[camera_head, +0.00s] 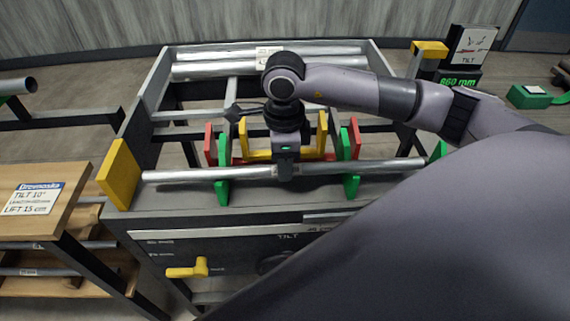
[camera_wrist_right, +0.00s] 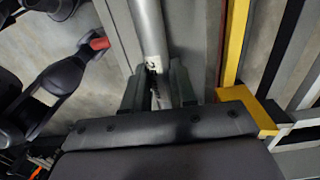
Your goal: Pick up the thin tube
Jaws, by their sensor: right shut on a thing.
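The thin tube (camera_head: 195,175) is a long silver tube lying crosswise at the front of the dark frame. It spans the green upright supports (camera_head: 222,190) and (camera_head: 351,185). My right gripper (camera_head: 284,172) comes down from above and is shut on the tube near its middle. In the right wrist view the tube (camera_wrist_right: 148,28) runs down between the fingers of my right gripper (camera_wrist_right: 157,88). I cannot tell whether the tube still touches the supports. My left gripper is not in view.
Thicker silver tubes (camera_head: 215,68) lie at the back of the frame (camera_head: 150,95). Red supports (camera_head: 210,145) and a yellow bracket (camera_head: 260,155) stand just behind the thin tube. A yellow block (camera_head: 121,175) stands near its left end. A wooden shelf (camera_head: 70,185) is at the left.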

